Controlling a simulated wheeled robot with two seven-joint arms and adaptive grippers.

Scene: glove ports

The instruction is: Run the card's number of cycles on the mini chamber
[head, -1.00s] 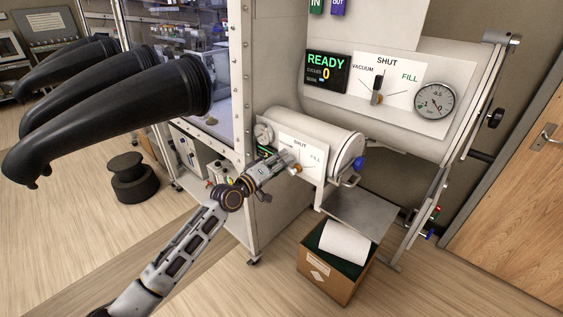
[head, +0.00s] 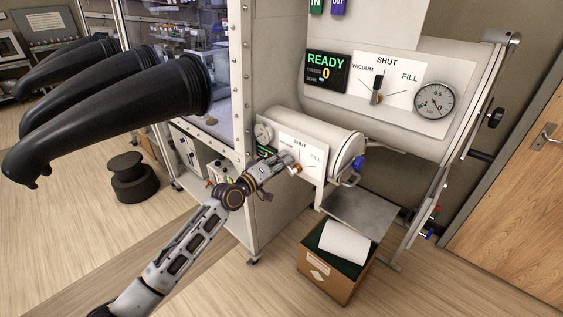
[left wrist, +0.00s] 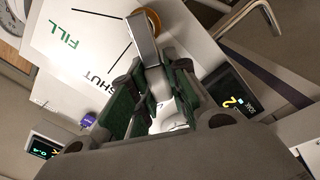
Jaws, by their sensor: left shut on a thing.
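The mini chamber (head: 335,135) is the small white cylinder on the side of the glovebox, below the large chamber. Its valve plate (head: 316,158) reads SHUT and FILL. My left gripper (head: 287,160) is at this plate and covers part of it. In the left wrist view the green-padded fingers (left wrist: 158,90) are closed around the metal valve handle (left wrist: 145,42), near its brass-coloured hub (left wrist: 150,20). The plate lettering (left wrist: 62,38) shows beside it. A small display (left wrist: 235,98) shows a yellow figure like 2. I cannot see a card clearly. My right gripper is out of view.
The large chamber (head: 430,50) above has its own valve, a gauge (head: 433,100) and a display (head: 326,70) reading READY and 0. Below are a metal shelf (head: 362,207) and an open cardboard box (head: 325,282). Black gloves (head: 120,105) stick out at left.

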